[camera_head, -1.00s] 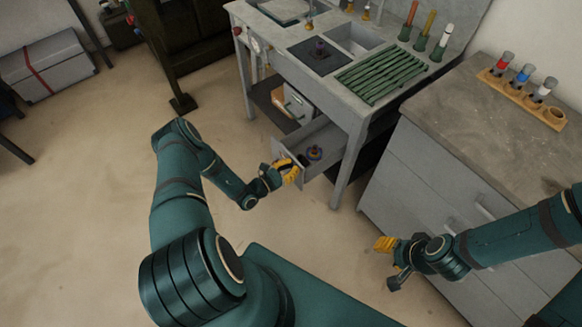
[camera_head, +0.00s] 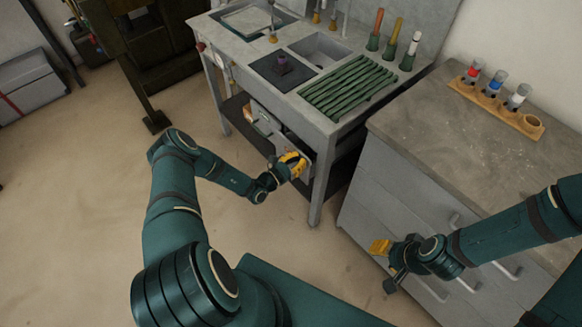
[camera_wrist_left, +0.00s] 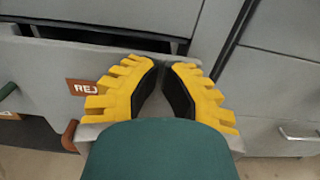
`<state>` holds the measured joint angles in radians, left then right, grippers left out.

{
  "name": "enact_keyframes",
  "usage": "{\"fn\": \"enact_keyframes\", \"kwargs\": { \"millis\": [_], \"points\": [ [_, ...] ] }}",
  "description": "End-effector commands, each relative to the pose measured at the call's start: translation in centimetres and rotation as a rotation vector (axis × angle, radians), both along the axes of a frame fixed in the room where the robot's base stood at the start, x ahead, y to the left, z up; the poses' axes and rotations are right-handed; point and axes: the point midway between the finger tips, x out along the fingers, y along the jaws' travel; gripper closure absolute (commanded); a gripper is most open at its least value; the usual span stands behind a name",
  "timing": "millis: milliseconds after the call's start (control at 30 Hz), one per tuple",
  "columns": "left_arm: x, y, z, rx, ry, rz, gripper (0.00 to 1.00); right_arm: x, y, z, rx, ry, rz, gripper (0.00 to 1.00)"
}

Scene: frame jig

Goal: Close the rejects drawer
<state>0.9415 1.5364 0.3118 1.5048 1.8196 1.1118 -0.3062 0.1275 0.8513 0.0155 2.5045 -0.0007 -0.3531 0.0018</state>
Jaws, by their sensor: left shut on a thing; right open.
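The rejects drawer (camera_head: 295,145) is under the grey workbench, most of it inside, its grey front beside the bench leg. In the left wrist view its front (camera_wrist_left: 45,72) carries a brown "REJ" label (camera_wrist_left: 84,87), partly cut off by a finger. A dark gap shows above the front's top edge. My left gripper (camera_head: 292,163) is at the drawer front, its yellow fingers (camera_wrist_left: 163,90) shut on the drawer. The exact gripped part is hidden by the fingers. My right gripper (camera_head: 380,247) is open and empty, in front of the grey cabinet.
The bench (camera_head: 335,125) holds a green slatted rack (camera_head: 347,83) and several coloured-handled tools. A second drawer (camera_head: 262,118) lies left of the rejects drawer. The grey cabinet (camera_head: 400,195) with handles stands right, with a wooden vial holder (camera_head: 497,105) on top. Floor in front is clear.

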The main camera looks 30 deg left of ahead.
Motion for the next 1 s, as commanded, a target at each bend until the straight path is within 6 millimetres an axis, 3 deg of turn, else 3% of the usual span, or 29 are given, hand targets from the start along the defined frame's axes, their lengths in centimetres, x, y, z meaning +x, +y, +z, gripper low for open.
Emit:
{"fn": "enact_keyframes", "kwargs": {
  "millis": [100,300,1000],
  "points": [
    [1.6,-0.7,-0.1,0.0,-0.002,-0.001,1.0,0.1,0.0,-0.7,0.0,-0.003,0.0,0.53],
    [3.0,-1.3,0.0,0.001,-0.001,-0.001,1.0,0.2,0.0,-1.0,-0.001,-0.006,-0.001,0.53],
    [3.3,-0.9,0.3,0.0,-0.005,-0.001,1.0,0.3,0.0,-1.0,-0.001,-0.006,-0.001,0.53]
  ]
}}
